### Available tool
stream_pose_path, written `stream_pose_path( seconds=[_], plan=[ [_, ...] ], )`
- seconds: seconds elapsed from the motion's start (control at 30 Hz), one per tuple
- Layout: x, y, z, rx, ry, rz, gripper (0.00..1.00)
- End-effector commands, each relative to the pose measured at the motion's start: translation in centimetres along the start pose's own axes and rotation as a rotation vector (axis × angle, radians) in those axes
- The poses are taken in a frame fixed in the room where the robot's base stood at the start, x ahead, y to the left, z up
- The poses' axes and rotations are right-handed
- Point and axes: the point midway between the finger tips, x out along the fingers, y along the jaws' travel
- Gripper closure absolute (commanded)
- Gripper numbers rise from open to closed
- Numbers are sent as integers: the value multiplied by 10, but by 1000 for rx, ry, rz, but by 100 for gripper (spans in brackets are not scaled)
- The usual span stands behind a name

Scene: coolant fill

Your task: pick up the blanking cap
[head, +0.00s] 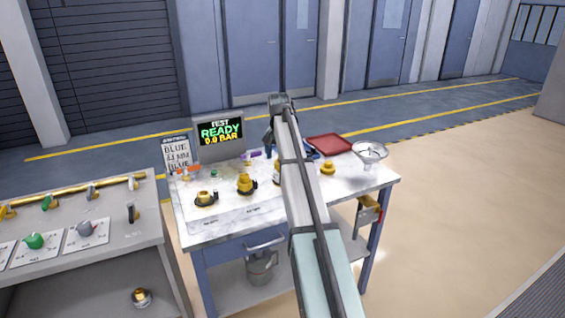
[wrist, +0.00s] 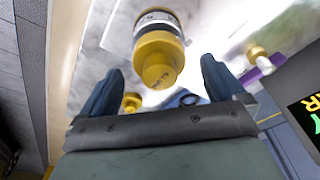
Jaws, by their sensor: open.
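My gripper (wrist: 161,72) is open in the wrist view, with its two dark blue fingers apart. A bottle-like container with a yellow top and a dark, white-banded body (wrist: 158,45) shows between and beyond the fingertips; I see no contact. A small yellow piece (wrist: 132,102) shows beside the left finger. In the head view, yellow pieces stand on the bench: one at left (head: 205,198), one in the middle (head: 245,184) and one right of my arm (head: 328,168). I cannot tell which is the blanking cap. My arm hides much of the gripper in the head view.
The workbench (head: 235,228) carries a display reading READY (head: 220,133), a printed sign (head: 176,152), a red tray (head: 330,143) and a clear funnel-like bowl (head: 370,153). A purple item (head: 255,154) lies near the display. A side table (head: 130,235) with fittings stands at left.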

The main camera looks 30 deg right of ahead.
Motion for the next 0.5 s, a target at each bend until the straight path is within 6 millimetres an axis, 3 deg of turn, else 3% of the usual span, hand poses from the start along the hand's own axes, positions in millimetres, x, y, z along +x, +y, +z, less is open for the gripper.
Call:
stream_pose_path(
  seconds=[0.13,0.37,0.5],
  plan=[
    [17,0,0,0,-2,1,3],
    [19,0,0,0,0,0,3],
    [19,0,0,0,0,0,15]
  ],
)
